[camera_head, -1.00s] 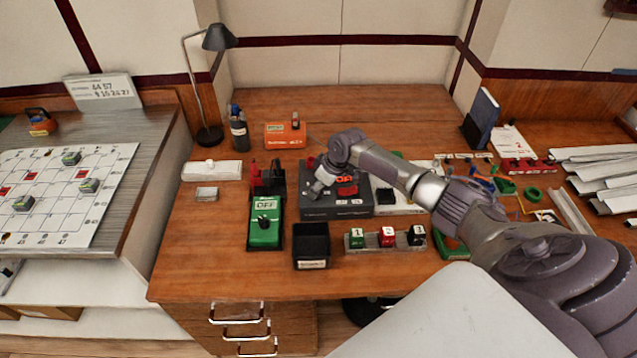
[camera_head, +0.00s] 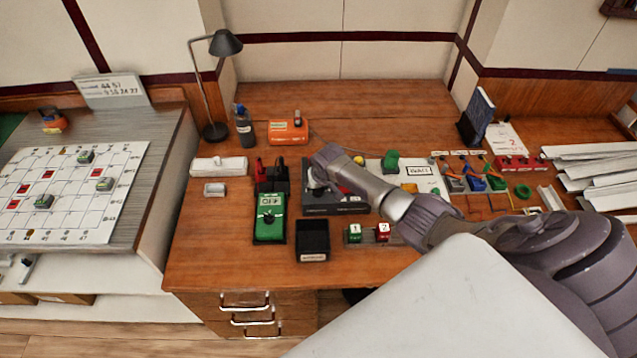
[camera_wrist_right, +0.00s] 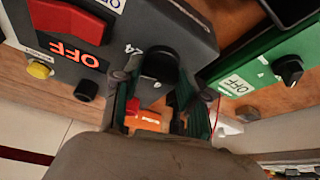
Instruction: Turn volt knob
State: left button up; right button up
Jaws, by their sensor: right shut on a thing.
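The dark grey control box (camera_head: 320,208) stands on the wooden desk, mostly covered by my right arm in the head view. In the wrist view the box (camera_wrist_right: 130,28) shows a large red switch (camera_wrist_right: 68,20), a lit orange OFF display (camera_wrist_right: 75,50), a yellow button (camera_wrist_right: 39,70) and a small black knob (camera_wrist_right: 86,90). A larger black knob (camera_wrist_right: 158,62) sits between the fingertips of my right gripper (camera_wrist_right: 158,85), which is shut on it. The marking beside this knob is not clearly readable. My left gripper is not in view.
A green OFF box (camera_head: 268,232) with its own black knob stands just left of the grey box. A black open bin (camera_head: 312,240) and numbered blocks (camera_head: 382,230) are in front. An orange device (camera_head: 288,132) and a lamp (camera_head: 225,44) stand behind.

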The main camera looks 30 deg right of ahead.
jog(key=shift+m, duration=0.3)
jog(key=o, duration=1.1)
jog(key=shift+o, duration=0.2)
jog(key=v, duration=1.2)
jog(key=shift+a, duration=0.1)
